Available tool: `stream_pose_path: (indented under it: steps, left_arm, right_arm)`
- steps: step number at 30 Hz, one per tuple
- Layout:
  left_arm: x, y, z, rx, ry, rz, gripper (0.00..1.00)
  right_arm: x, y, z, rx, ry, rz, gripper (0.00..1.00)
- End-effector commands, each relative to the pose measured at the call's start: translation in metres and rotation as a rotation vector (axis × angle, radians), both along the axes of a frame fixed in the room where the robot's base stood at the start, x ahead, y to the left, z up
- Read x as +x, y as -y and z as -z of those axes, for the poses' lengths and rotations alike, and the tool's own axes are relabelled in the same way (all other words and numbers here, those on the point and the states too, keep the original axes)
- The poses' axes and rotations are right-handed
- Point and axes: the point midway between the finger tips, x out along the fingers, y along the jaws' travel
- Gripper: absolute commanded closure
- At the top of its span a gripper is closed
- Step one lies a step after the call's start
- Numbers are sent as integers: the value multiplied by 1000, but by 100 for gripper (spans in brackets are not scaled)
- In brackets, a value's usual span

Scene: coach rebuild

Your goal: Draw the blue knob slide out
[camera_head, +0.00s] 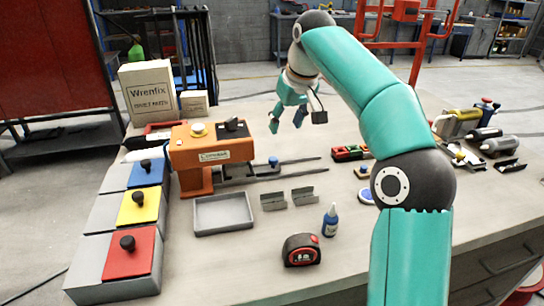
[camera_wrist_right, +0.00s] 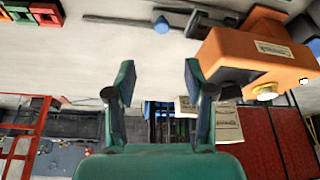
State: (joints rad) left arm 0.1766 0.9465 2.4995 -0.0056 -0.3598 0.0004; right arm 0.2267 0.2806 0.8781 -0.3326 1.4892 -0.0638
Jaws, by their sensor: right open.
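The slide (camera_head: 238,170) is a dark bar running out of the right side of the orange machine (camera_head: 210,150), with a small blue knob (camera_head: 273,160) on it. Two thin rails (camera_head: 300,164) extend to the right of it. My right gripper (camera_head: 286,123) is open and empty, above the bench and beyond the knob, apart from it. In the right wrist view the blue knob (camera_wrist_right: 161,26) shows past the open fingers (camera_wrist_right: 158,72), with nothing between them. My left gripper is not in view.
A grey tray (camera_head: 222,213), metal brackets (camera_head: 288,198), a blue bottle (camera_head: 330,220) and a tape measure (camera_head: 301,250) stand in front. Red, yellow and blue lidded boxes (camera_head: 133,258) line the left. A red and green part (camera_head: 350,152) lies right of the rails.

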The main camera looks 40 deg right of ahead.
Motion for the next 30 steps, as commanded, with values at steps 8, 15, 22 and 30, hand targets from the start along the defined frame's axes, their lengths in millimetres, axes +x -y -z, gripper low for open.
stream_pose_path:
  steps: [8, 15, 22, 30]
  left_arm:
    - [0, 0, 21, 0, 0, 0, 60]
    - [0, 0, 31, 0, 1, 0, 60]
    - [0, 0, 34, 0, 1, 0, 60]
    - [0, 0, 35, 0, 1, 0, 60]
  right_arm:
    - [26, 3, 61, 2, -5, -8, 47]
    - [45, 6, 103, 1, -3, -11, 47]
    - [55, 9, 125, 0, -1, -11, 47]
    - [57, 9, 129, 0, 0, -12, 47]
